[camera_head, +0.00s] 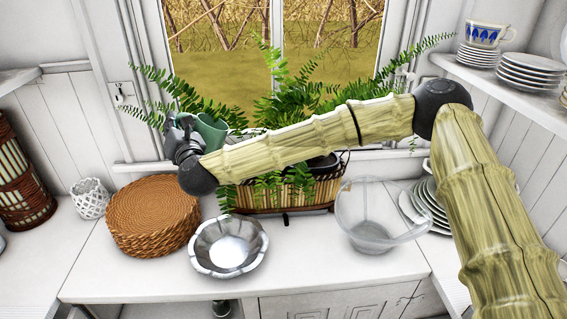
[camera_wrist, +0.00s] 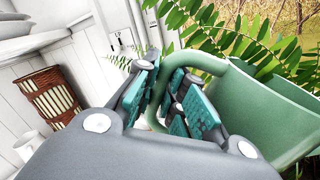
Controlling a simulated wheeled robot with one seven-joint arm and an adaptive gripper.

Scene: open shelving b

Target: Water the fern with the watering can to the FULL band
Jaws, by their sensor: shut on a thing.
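The green watering can (camera_head: 212,131) is held up at the left side of the fern, in front of the window; its handle and body also show in the wrist view (camera_wrist: 262,105). My gripper (camera_head: 181,128) is shut on the can's handle, and its teal finger pads close around the handle in the wrist view (camera_wrist: 168,88). The can looks tilted in the wrist view; its spout and any water are hidden. The fern (camera_head: 285,98) spreads from a woven basket planter (camera_head: 322,193) on the counter, partly behind my arm. I cannot make out a FULL band.
A fluted silver bowl (camera_head: 228,246), a clear bowl (camera_head: 372,234) and a stack of round wicker mats (camera_head: 152,216) stand on the counter. Plates (camera_head: 424,206) lean at the right. A shelf with plates and a cup (camera_head: 484,34) is upper right.

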